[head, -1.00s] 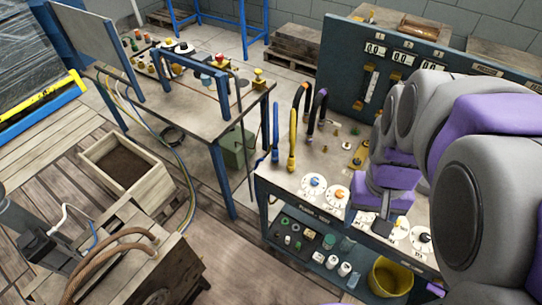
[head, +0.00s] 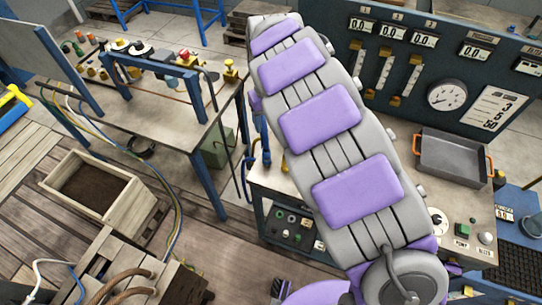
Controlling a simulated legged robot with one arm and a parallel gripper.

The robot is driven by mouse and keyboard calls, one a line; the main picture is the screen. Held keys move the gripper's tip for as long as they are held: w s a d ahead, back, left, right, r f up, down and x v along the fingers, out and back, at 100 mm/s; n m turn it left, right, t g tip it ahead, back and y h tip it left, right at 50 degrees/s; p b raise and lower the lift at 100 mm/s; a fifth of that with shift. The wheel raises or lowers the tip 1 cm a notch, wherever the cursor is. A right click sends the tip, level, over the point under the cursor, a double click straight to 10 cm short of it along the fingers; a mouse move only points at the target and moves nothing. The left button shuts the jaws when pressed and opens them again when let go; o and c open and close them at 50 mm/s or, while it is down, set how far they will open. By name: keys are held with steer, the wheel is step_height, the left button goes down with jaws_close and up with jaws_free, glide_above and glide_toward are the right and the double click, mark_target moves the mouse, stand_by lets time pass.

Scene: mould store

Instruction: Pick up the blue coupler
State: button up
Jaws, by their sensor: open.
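A blue upright piece (head: 266,150), which looks like the blue coupler, shows at the left end of the bench, just left of my arm. My arm covers much of the area around it, so its full shape is hidden. My arm reaches from the lower right up to the top middle of the head view. A small purple part of it shows just above the blue piece. My gripper is hidden behind the arm, so its distance from the coupler does not show.
A grey tray (head: 420,165) with orange handles stands on the bench's right. Behind it is a gauge panel (head: 475,75). A second table (head: 185,128) stands at the left. A wooden box (head: 60,182) of dark material and trailing cables are on the floor.

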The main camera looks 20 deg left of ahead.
steer(key=a+f, duration=0.4)
steer(key=b, duration=0.2)
glide_above(266, 153)
steer(key=d, duration=0.2)
step_height(266, 153, down, 5)
steer(key=a+f, duration=0.2)
steer(key=w+a+f+b, duration=0.1)
steer(key=a+f, duration=0.1)
steer(key=f, duration=0.1)
steer(key=shift+a+f, duration=0.1)
steer(key=shift+f, duration=0.05)
steer(key=d+f, duration=0.1)
steer(key=d+f+b, duration=0.1)
steer(key=d+f, duration=0.1)
steer(key=shift+w+f, duration=0.1)
steer(key=shift+w, duration=0.1)
steer(key=shift+d, duration=0.1)
steer(key=a, duration=0.2)
steer(key=shift+a+f, duration=0.25)
steer(key=shift+a, duration=0.05)
steer(key=c, duration=0.4)
steer(key=shift+c, duration=0.7)
steer(key=shift+d+r, duration=0.25)
steer(key=shift+d, duration=0.5)
steer(key=c, duration=0.5)
steer(key=shift+c, duration=0.5)
steer(key=shift+a+f, duration=0.1)
steer(key=shift+a, duration=0.15)
jaws_close()
